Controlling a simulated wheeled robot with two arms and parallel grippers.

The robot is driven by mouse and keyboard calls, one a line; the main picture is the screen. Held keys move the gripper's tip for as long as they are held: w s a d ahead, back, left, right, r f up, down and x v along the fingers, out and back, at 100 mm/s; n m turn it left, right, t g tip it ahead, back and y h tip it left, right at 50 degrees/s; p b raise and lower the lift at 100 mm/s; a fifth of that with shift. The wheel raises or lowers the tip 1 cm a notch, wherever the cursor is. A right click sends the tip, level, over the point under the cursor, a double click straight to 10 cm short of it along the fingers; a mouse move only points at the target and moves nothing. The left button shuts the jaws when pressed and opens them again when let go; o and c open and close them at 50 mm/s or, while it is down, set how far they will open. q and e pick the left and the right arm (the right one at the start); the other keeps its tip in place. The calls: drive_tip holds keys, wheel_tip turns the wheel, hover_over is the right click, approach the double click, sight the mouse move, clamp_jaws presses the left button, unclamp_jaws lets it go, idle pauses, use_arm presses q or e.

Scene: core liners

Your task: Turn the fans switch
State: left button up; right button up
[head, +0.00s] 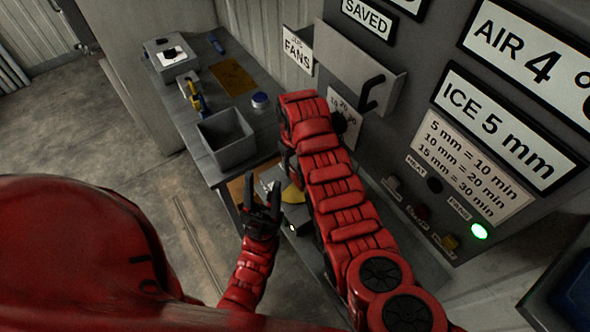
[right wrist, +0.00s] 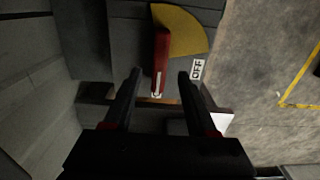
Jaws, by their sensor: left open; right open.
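The fans switch shows in the right wrist view as a red lever (right wrist: 161,52) with a pale mark near its lower end. It sits on a dark grey box in front of a yellow sector (right wrist: 185,28), with an OFF label (right wrist: 198,69) to its right. My right gripper (right wrist: 159,74) is open, its fingers on either side of the lever's lower end in the picture; I see no contact. In the head view, my right arm hides this gripper and the lever; a yellow patch (head: 293,194) shows beside the arm. My left gripper (head: 262,196) is open and empty, left of that patch.
A FANS sign (head: 298,52) hangs by the wall. A bench (head: 205,150) holds a grey bin (head: 228,140) and small items. Floor at left is clear.

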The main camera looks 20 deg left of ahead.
sight(295, 174)
drive_tip(key=shift+s+f, duration=0.15)
drive_tip(key=shift+f, duration=0.45)
drive_tip(key=shift+w+f, duration=0.2)
drive_tip(key=shift+f, duration=1.1)
clamp_jaws()
